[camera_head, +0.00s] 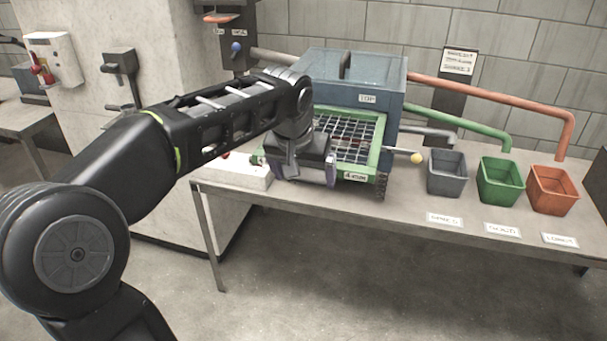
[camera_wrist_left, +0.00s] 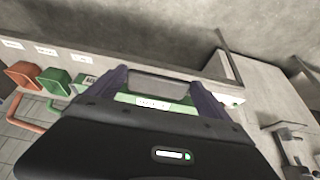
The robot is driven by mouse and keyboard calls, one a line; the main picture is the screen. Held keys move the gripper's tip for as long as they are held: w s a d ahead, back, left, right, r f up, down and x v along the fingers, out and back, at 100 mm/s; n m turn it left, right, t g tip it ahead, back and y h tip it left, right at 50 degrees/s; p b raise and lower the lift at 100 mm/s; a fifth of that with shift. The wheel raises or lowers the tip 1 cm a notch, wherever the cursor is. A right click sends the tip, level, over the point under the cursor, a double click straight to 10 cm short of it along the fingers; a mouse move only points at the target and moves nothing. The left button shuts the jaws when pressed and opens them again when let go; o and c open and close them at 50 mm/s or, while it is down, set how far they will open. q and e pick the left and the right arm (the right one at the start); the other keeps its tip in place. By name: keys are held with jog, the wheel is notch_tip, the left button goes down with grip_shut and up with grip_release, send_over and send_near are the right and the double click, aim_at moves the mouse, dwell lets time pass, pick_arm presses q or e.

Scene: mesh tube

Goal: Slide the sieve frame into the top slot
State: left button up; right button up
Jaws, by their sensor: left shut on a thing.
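The sieve frame (camera_head: 361,177) is green with a dark wire mesh and a white label on its near edge. It sticks out toward me from the front of the blue machine housing (camera_head: 383,95); its far end meets the housing, and how far it is inside is hidden. My left gripper (camera_head: 303,172) is shut on the frame's near left part. In the left wrist view the purple fingers (camera_wrist_left: 160,88) stand either side of a green bar with a white label (camera_wrist_left: 153,102). The top slot itself is not clearly visible. My right gripper is not in view.
Grey (camera_head: 447,174), green (camera_head: 500,182) and orange (camera_head: 553,190) bins stand right of the machine, under pipes, with labels before them. A yellow-knobbed lever (camera_head: 416,158) juts out right of the frame. A concrete pillar (camera_head: 140,60) stands behind my left arm.

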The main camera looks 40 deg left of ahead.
pick_arm(q)
jog(key=shift+w+a+r+p, duration=0.1)
jog(key=shift+w+a+p, duration=0.45)
jog(key=shift+w, duration=0.6)
jog(key=shift+w+a+p, duration=0.25)
jog(key=shift+w+p, duration=0.5)
jog(key=shift+w, duration=0.4)
jog(key=shift+w+a+r+p, duration=0.1)
jog(key=shift+w+a+p, duration=0.45)
jog(key=shift+w, duration=0.6)
jog(key=shift+w+a+p, duration=0.25)
jog(key=shift+w+p, duration=0.45)
jog(key=shift+w, duration=0.15)
jog(key=shift+w+a+p, duration=0.25)
jog(key=shift+w+p, duration=0.4)
jog(key=shift+w, duration=0.2)
jog(key=shift+w+a+p, duration=0.25)
jog(key=shift+w+p, duration=0.45)
jog(key=shift+w, duration=0.15)
jog(key=o, duration=1.7)
jog(key=shift+f, duration=0.1)
jog(key=shift+o, duration=0.5)
jog(key=shift+s+f, duration=0.1)
jog(key=shift+f, duration=0.05)
jog(key=shift+b+v, duration=0.75)
jog(key=shift+v, duration=3.25)
